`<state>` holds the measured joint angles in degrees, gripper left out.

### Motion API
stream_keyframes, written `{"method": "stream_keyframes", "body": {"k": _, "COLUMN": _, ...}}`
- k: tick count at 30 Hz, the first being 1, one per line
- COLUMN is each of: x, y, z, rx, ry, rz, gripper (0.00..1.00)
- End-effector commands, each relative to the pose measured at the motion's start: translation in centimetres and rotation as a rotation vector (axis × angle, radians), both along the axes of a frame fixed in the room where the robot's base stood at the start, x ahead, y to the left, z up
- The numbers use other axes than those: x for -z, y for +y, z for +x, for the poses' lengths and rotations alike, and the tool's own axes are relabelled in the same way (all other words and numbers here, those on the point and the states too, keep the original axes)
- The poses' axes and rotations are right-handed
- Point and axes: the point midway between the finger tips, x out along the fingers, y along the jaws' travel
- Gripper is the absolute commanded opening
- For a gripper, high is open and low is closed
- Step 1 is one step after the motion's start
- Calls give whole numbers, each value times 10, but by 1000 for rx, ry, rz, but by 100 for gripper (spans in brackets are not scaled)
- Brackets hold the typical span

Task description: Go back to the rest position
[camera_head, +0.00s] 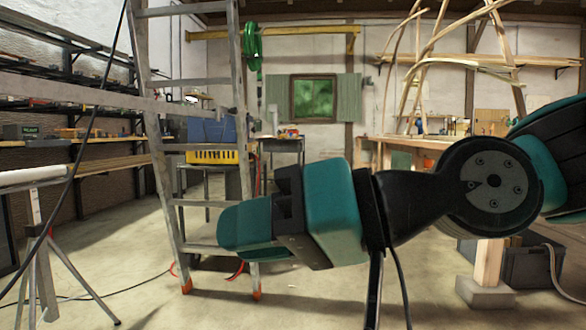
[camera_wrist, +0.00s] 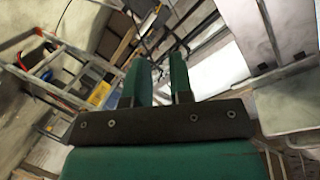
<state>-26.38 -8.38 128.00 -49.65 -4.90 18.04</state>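My gripper (camera_head: 232,226) hangs in mid-air in the middle of the head view, with its teal fingers pointing left. In the wrist view my gripper (camera_wrist: 161,62) shows two green fingers with a narrow gap between them. Nothing is held in that gap. The arm reaches in from the right edge of the head view, bent at a dark round joint. The gripper appears in front of the ladder (camera_head: 156,128) in the picture; the distance between them cannot be told.
A yellow crate (camera_head: 208,156) sits behind the ladder. Shelves (camera_head: 105,163) line the left wall, and a trestle stand (camera_head: 45,262) is at the front left. Bent laths (camera_head: 427,48) rise above a workbench (camera_head: 405,143) at the back right. Open concrete floor shows below the gripper.

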Motion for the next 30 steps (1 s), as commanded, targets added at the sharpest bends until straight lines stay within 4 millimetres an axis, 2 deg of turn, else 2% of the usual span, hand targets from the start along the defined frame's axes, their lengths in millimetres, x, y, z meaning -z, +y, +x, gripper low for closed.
{"method": "stream_keyframes", "body": {"k": 1, "x": 13, "y": -25, "z": 1, "rx": 27, "ry": 9, "rz": -156, "gripper": 21}}
{"method": "stream_keyframes", "body": {"k": 3, "x": 46, "y": -60, "z": -4, "rx": 38, "ry": 38, "rz": -363, "gripper": 21}}
{"method": "stream_keyframes", "body": {"k": 6, "x": 81, "y": -110, "z": -20, "rx": 33, "ry": 112, "rz": -613, "gripper": 21}}
{"method": "stream_keyframes", "body": {"k": 9, "x": 103, "y": -157, "z": -44, "rx": 5, "ry": 211, "rz": -813, "gripper": 21}}
{"method": "stream_keyframes", "body": {"k": 11, "x": 111, "y": -184, "z": -62, "rx": -18, "ry": 277, "rz": -916, "gripper": 21}}
{"method": "stream_keyframes", "body": {"k": 12, "x": 101, "y": -189, "z": -66, "rx": -29, "ry": 294, "rz": -941, "gripper": 21}}
{"method": "stream_keyframes", "body": {"k": 20, "x": 17, "y": -186, "z": -64, "rx": -29, "ry": 286, "rz": -932, "gripper": 21}}
{"method": "stream_keyframes", "body": {"k": 30, "x": -113, "y": -185, "z": -64, "rx": -28, "ry": 285, "rz": -930, "gripper": 21}}
